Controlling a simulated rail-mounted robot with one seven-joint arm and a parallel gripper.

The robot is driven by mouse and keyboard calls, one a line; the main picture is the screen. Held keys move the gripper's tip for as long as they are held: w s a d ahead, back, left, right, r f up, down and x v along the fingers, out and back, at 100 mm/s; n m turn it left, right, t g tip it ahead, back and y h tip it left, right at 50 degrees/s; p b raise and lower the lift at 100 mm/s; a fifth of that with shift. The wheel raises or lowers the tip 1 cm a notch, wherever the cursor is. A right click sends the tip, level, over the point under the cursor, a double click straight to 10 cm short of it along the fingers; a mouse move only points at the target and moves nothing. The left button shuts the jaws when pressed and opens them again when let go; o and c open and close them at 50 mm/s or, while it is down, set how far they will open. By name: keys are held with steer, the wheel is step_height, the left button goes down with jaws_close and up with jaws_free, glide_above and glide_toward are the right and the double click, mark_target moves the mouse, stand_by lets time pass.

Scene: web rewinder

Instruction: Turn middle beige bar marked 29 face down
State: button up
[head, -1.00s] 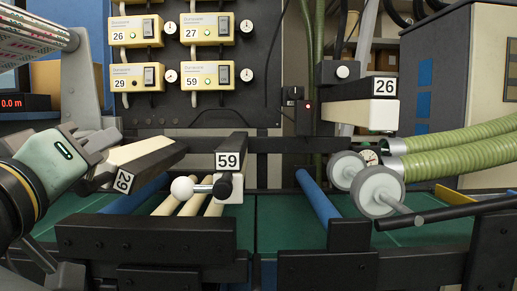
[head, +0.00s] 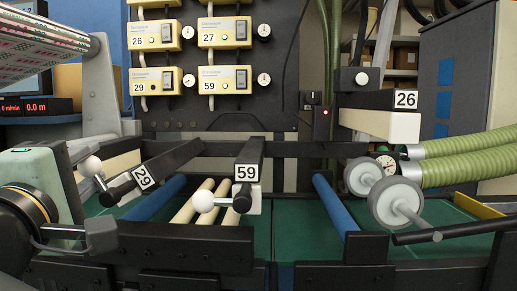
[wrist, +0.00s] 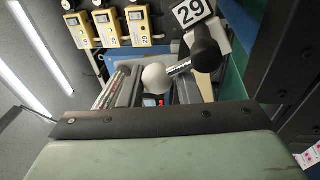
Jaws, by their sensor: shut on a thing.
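My gripper (head: 96,200) is at the left, beside this handle. It is shut on the handle, though the finger contact is not clearly visible. The wrist view shows the green gripper body but no clear fingertips.
A black front rail (head: 180,245) runs below. White rollers (head: 405,203) and green hoses (head: 465,145) stand at the right.

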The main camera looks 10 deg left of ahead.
steer(key=n, duration=0.1)
steer(key=a+f+n+p, duration=0.1)
steer(key=n, duration=0.1)
steer(key=shift+f+g, duration=0.15)
steer(key=shift+g, duration=0.15)
steer(key=n, duration=0.1)
steer(key=f+n+p, duration=0.1)
steer(key=n, duration=0.1)
steer(key=shift+a+y, duration=0.3)
steer(key=shift+y, duration=0.1)
steer(key=shift+c, duration=0.4)
steer(key=n+p, duration=0.1)
steer(key=n, duration=0.1)
steer(key=f+n+g+p, duration=0.1)
steer(key=n, duration=0.1)
steer(key=f+n+p, duration=0.1)
steer(key=shift+a+n, duration=0.1)
steer(key=shift+n, duration=0.3)
steer(key=shift+p, duration=0.3)
